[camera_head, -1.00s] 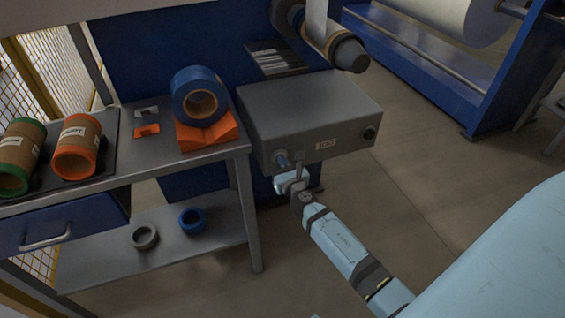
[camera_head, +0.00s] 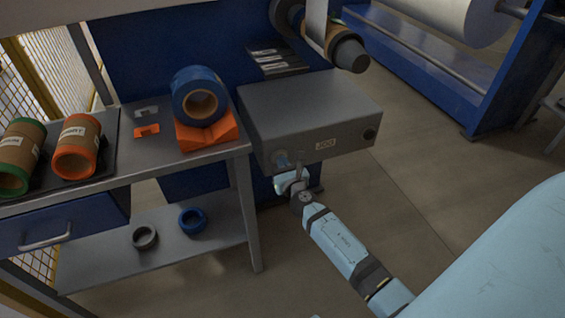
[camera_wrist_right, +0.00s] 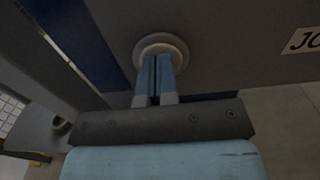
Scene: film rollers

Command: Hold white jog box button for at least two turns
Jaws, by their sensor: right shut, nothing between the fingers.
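The round pale jog button (camera_wrist_right: 161,46) is on that face, left of the label, in the right wrist view. My right gripper (camera_wrist_right: 157,62) is shut and empty, its blue fingertips at the button and covering part of it. They appear to touch it; how far it is pressed cannot be told. In the head view my right gripper (camera_head: 283,163) is at the box's front left. My left gripper is not in view.
A blue roll (camera_head: 190,95) rests on an orange cradle (camera_head: 215,133) on the table. Green-edged (camera_head: 17,160) and orange-edged (camera_head: 77,150) rolls lie farther left. A roller (camera_head: 348,53) juts out above the box. The floor right of the box is clear.

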